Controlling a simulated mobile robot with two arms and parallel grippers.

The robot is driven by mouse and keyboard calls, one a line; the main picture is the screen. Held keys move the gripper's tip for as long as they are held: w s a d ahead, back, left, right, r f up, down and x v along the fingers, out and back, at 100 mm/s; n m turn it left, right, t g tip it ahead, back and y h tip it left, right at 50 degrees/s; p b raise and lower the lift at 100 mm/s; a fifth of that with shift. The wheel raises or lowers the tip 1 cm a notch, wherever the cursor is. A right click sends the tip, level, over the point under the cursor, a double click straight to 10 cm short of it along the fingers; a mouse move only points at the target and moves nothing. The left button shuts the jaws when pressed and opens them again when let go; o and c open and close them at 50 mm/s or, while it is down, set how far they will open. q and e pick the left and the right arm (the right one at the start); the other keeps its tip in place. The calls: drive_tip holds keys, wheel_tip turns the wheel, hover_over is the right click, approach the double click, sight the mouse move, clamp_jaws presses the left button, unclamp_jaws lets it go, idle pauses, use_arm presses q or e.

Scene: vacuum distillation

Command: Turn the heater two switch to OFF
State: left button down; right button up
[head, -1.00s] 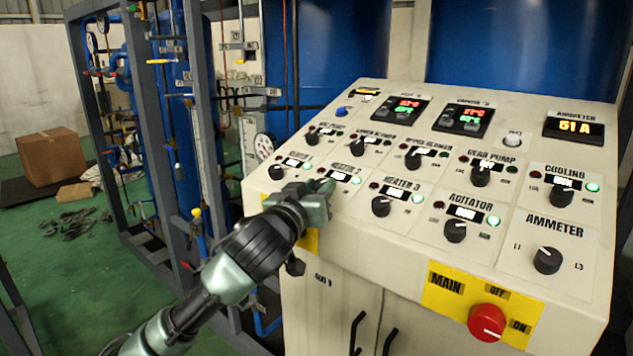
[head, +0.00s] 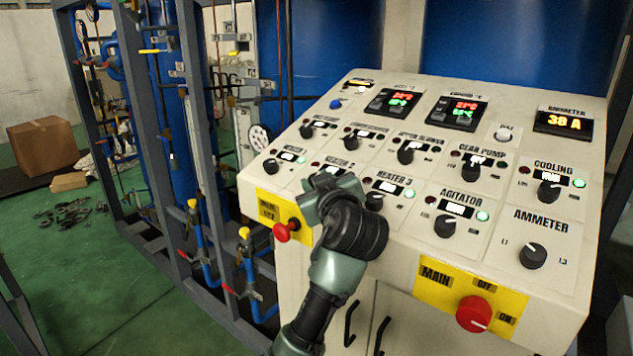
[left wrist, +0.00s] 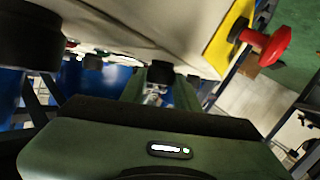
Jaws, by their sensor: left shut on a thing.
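The heater two panel (head: 338,164) is in the middle row of the control console, between the heater 1 and heater 3 panels. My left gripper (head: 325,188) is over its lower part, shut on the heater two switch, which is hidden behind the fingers. The switch's position cannot be read, and the panel's display is partly covered. In the left wrist view the green gripper body fills the lower part. My right gripper is not in view.
The heater 3 knob (head: 374,201) is close to the right of my gripper. A red push button (head: 286,231) on a yellow plate is at lower left. The red main knob (head: 473,314) is at the front.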

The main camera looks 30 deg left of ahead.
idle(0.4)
use_arm(q)
drive_tip(key=c, duration=1)
unclamp_jaws()
drive_tip(key=shift+c, duration=0.2)
drive_tip(key=b+v, duration=0.1)
drive_tip(key=v, duration=0.6)
drive_tip(key=shift+s+d+b, duration=0.2)
drive_tip(key=shift+d+b, duration=0.1)
drive_tip(key=shift+b, duration=0.1)
